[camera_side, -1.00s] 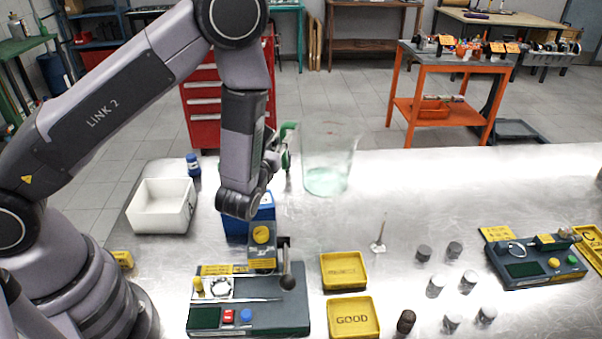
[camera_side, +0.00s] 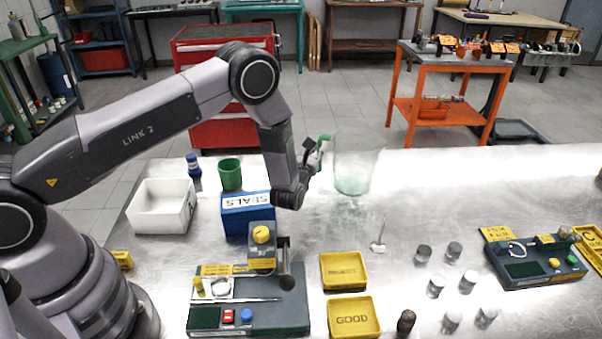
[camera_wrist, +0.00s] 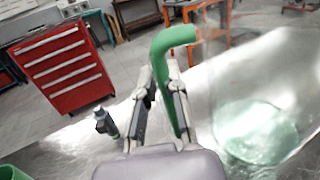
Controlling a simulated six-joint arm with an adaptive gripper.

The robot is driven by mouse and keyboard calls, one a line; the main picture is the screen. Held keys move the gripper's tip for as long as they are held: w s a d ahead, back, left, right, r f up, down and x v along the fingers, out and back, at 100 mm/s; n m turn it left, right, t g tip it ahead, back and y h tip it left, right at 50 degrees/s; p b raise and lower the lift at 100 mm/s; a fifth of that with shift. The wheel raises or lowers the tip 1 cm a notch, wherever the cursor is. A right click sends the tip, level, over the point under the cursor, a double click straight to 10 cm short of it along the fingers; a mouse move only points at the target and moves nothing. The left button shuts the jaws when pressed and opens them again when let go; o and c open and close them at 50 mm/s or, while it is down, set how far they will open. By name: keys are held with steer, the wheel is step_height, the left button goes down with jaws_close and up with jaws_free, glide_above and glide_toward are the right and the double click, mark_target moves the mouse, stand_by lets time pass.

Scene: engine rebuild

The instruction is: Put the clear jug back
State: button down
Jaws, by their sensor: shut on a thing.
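The clear jug (camera_side: 357,165) has a green handle and a little pale green liquid in its bottom. It stands upright or nearly so at the back of the metal table; whether its base touches the table I cannot tell. My gripper (camera_side: 316,152) is shut on its green handle from the left. In the wrist view the green handle (camera_wrist: 172,75) sits between the two fingers of my gripper (camera_wrist: 167,85), and the clear jug (camera_wrist: 255,110) fills the right side.
Yellow trays (camera_side: 343,271) and several metal cylinders (camera_side: 467,283) lie in front. The table (camera_side: 460,190) right of the jug is clear.

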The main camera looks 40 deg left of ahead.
steer(key=shift+w+f, duration=0.5)
steer(key=shift+f, duration=1.65)
steer(key=c, duration=1.2)
jaws_free()
